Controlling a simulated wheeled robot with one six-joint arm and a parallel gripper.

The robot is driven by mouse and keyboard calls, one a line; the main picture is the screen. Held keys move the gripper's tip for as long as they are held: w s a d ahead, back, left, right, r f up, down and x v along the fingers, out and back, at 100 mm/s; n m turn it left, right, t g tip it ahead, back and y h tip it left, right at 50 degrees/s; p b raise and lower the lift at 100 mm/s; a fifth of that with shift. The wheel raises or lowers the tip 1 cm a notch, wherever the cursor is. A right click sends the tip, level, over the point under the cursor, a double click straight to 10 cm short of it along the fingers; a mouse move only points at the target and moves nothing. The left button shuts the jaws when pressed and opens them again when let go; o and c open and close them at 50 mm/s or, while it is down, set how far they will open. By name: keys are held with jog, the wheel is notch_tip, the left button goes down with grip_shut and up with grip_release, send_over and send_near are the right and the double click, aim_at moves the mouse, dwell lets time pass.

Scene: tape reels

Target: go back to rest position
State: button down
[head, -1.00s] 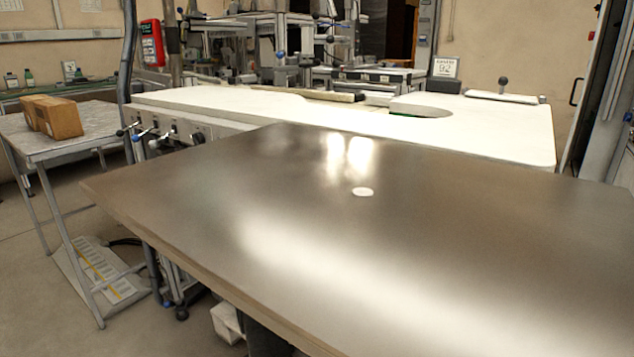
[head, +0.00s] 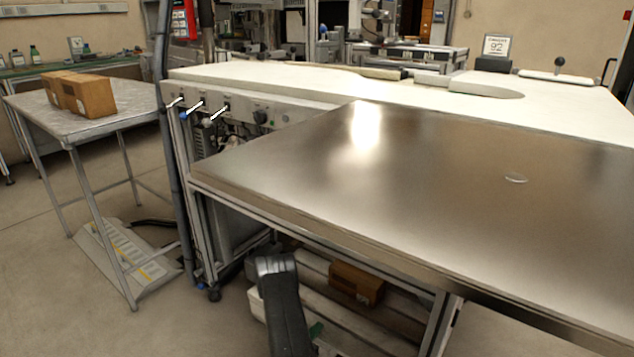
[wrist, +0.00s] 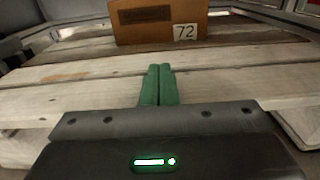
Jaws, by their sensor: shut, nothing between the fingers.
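My gripper (wrist: 158,84) shows in the wrist view with its two green fingers pressed together, shut and empty. Its fingers point toward a cardboard box (wrist: 160,22) labelled 72, which stands apart from the fingertips on pale wooden planks (wrist: 60,75). In the head view my dark arm (head: 285,315) hangs low in front of the metal table, and a small green part of the gripper (head: 316,330) shows beside it. A thin white ring or disc (head: 516,178) lies on the metal tabletop (head: 400,200).
A brown box (head: 356,284) sits on the low planks under the metal table. At the left a grey side table (head: 45,108) bears brown boxes (head: 80,95). A pale floor piece (head: 115,262) lies below it. Open floor (head: 200,325) lies in front.

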jog(key=shift+p+v, duration=0.95)
jog(key=shift+v, duration=2.05)
